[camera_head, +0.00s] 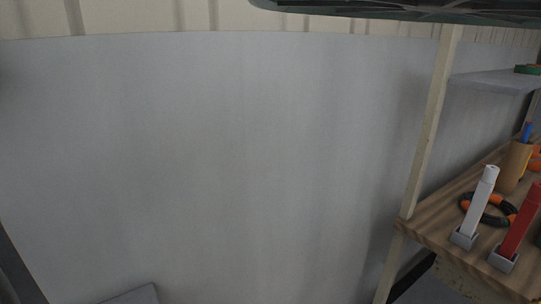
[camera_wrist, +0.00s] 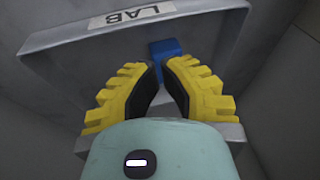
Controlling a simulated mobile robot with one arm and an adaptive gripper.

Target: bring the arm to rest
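My gripper (camera_wrist: 159,66) shows in the wrist view, with two ribbed yellow fingers, dark inner pads and a pale green palm. The fingertips lean toward each other with a narrow gap between them; how far it is open is unclear. A small blue thing (camera_wrist: 166,47) shows just past the fingertips; whether they touch it cannot be told. The gripper is not seen in the head view.
In the head view, a wooden shelf (camera_head: 425,229) at the right holds a white tube (camera_head: 481,203), a red tube (camera_head: 520,228), an orange-black ring (camera_head: 504,206) and a tan cup (camera_head: 513,168). A pale post (camera_head: 428,130) stands at its corner. A plain grey wall (camera_head: 210,160) fills the middle.

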